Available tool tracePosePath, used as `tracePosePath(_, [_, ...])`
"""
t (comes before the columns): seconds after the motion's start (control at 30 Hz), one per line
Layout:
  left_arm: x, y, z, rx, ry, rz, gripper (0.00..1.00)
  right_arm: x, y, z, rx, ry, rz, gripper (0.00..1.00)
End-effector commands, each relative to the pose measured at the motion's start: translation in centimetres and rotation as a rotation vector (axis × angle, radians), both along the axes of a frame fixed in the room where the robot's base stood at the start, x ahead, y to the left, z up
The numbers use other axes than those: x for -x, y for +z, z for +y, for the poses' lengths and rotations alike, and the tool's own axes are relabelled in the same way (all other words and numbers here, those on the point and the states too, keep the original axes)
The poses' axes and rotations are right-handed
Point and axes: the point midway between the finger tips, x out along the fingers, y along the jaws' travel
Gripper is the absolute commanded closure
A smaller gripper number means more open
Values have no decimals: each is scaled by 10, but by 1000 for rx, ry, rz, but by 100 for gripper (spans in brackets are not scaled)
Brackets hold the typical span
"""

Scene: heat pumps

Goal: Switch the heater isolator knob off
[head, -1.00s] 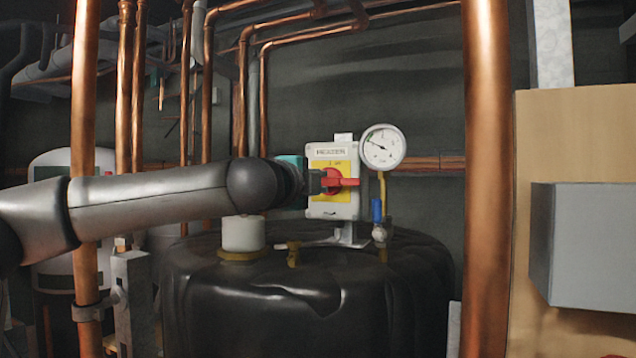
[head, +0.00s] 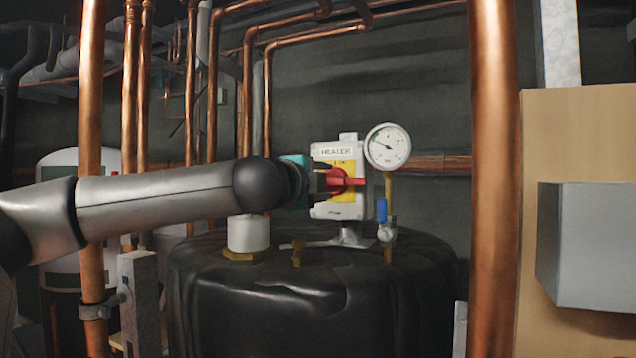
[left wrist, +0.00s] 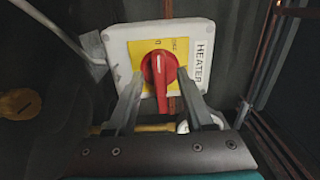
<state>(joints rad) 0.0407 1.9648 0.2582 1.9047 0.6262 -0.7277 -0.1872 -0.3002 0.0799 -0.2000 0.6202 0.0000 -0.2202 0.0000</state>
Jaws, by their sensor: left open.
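The heater isolator is a white box (head: 325,211) labelled HEATER with a yellow plate, above the black tank. Its red knob (head: 343,181) has its handle lying level, pointing right in the head view. My left gripper (head: 324,181) is open, reaching the knob from the left. In the left wrist view the red knob (left wrist: 160,76) sits between the two fingertips of my left gripper (left wrist: 159,86), one on each side. I cannot tell whether either finger touches it. The box (left wrist: 121,50) fills the upper middle there. My right gripper is not in view.
A round pressure gauge (head: 387,147) stands just right of the isolator, with a blue-handled valve (head: 382,211) below it. The black tank (head: 310,295) is underneath. Thick copper pipes (head: 493,180) stand upright at right and left. A grey box (head: 588,245) is at far right.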

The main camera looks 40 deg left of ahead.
Motion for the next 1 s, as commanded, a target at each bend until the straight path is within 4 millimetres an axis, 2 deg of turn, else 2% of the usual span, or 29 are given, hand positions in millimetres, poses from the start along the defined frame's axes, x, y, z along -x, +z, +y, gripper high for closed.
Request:
tracePosePath(0.27, [14, 0, -4, 1, 0, -4, 48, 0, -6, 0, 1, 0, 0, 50])
tracePosePath(1.0, [86, 0, -27, -1, -1, -6, 48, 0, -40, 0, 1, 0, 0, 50])
